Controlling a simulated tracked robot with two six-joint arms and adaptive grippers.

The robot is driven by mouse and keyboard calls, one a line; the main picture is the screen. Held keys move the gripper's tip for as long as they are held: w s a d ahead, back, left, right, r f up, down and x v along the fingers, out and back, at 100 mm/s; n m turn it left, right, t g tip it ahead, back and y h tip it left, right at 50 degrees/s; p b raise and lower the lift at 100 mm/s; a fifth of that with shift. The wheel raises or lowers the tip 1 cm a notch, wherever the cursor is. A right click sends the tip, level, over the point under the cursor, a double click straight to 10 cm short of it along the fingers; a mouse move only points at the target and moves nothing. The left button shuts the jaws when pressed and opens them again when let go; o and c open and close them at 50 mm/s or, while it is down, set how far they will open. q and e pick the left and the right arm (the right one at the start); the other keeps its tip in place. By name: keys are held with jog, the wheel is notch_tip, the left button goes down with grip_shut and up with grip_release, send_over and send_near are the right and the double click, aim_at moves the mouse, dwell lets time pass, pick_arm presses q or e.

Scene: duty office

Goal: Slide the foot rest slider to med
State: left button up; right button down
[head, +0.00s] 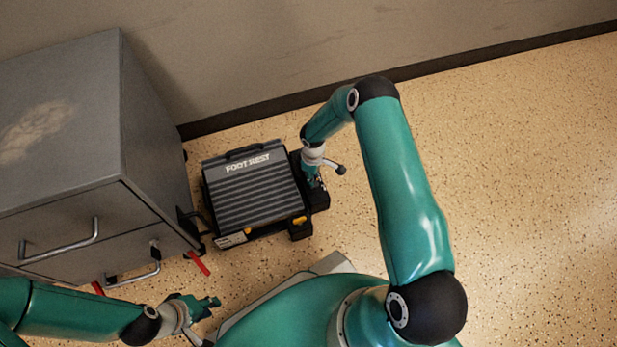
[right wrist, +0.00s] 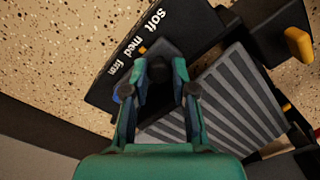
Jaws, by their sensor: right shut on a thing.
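The grey ribbed foot rest (head: 252,190) stands on the floor beside the cabinet. Its black side panel (right wrist: 105,92) carries the words soft, med and firm in the right wrist view. My right gripper (head: 316,184) is down at the right side of the foot rest. In the right wrist view, my right gripper (right wrist: 157,72) is shut on the dark slider knob (right wrist: 160,88), mostly hidden between the fingers. A small orange mark (right wrist: 142,50) shows beside the word med. My left gripper (head: 210,303) is away from the foot rest, near the front; its opening is unclear.
A grey metal cabinet (head: 60,130) with drawer handles stands close left of the foot rest. A wall with a dark skirting (head: 430,66) runs behind. A red strip (head: 198,263) lies in front of the cabinet. The speckled floor (head: 530,190) at the right is clear.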

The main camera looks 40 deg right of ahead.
jog(key=shift+w, duration=0.2)
pick_arm(q)
jog(key=shift+w+d, duration=0.2)
jog(key=shift+w, duration=0.15)
pick_arm(e)
jog(key=shift+d, duration=0.1)
jog(key=c, duration=0.9)
grip_release()
jog(key=shift+w, duration=0.1)
jog(key=shift+c, duration=0.2)
pick_arm(q)
jog(key=shift+w, duration=0.1)
pick_arm(e)
notch_tip(320, 180, up, 12)
